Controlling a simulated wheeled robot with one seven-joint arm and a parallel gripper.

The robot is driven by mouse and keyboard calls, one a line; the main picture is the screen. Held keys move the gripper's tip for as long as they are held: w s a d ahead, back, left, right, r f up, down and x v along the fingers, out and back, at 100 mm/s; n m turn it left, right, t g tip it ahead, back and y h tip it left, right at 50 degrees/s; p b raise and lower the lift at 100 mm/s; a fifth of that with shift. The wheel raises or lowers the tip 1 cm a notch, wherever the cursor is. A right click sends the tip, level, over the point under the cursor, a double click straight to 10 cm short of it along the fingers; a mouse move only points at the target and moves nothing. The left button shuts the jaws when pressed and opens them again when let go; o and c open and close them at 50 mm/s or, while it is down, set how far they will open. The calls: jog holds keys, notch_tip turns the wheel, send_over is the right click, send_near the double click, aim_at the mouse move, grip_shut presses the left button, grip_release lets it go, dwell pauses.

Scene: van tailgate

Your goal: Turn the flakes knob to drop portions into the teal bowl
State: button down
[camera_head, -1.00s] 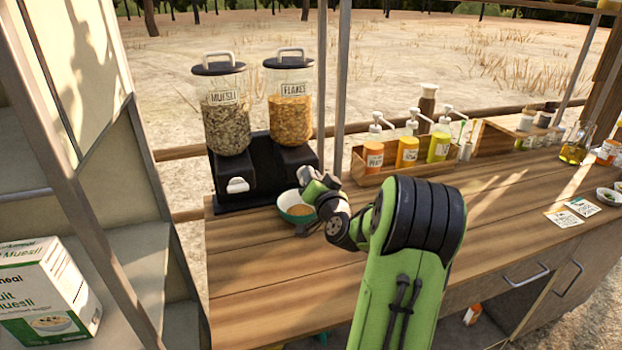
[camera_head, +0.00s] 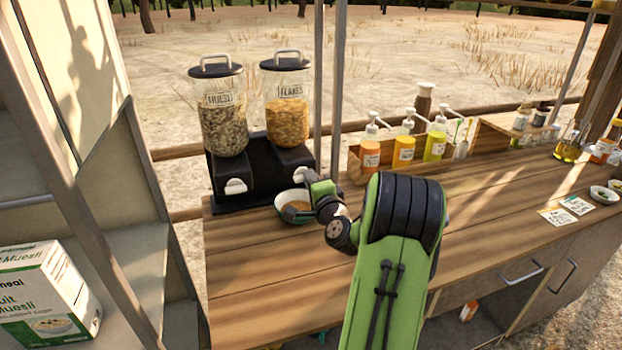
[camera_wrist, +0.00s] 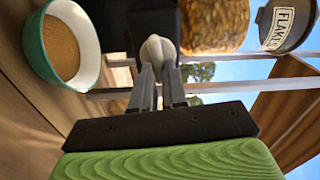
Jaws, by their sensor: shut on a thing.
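The flakes dispenser (camera_head: 287,118) is a clear jar of golden flakes with a black lid. It stands at the back left of the counter and shows sideways in the wrist view (camera_wrist: 215,25). Its white knob (camera_wrist: 158,48) sits between the fingertips of my gripper (camera_wrist: 158,72), which is shut on it. In the head view my gripper (camera_head: 316,188) is at the dispenser's front, partly hiding the knob (camera_head: 301,174). The teal bowl (camera_head: 281,209), white inside, stands below the flakes outlet with brown contents. In the wrist view the bowl (camera_wrist: 44,68) is beside the knob, apart from my fingers.
The muesli dispenser (camera_head: 222,120) with its white knob (camera_head: 236,186) stands left of the flakes. A wooden crate of pump bottles (camera_head: 372,172) is to the right. A metal post (camera_head: 336,110) rises behind. The counter's front left (camera_head: 255,270) is clear.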

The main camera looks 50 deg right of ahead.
jog(key=shift+m, duration=0.6)
jog(key=shift+f, duration=0.1)
jog(key=c, duration=1.2)
grip_release()
jog(key=shift+o, duration=0.2)
jog(key=shift+s, duration=0.1)
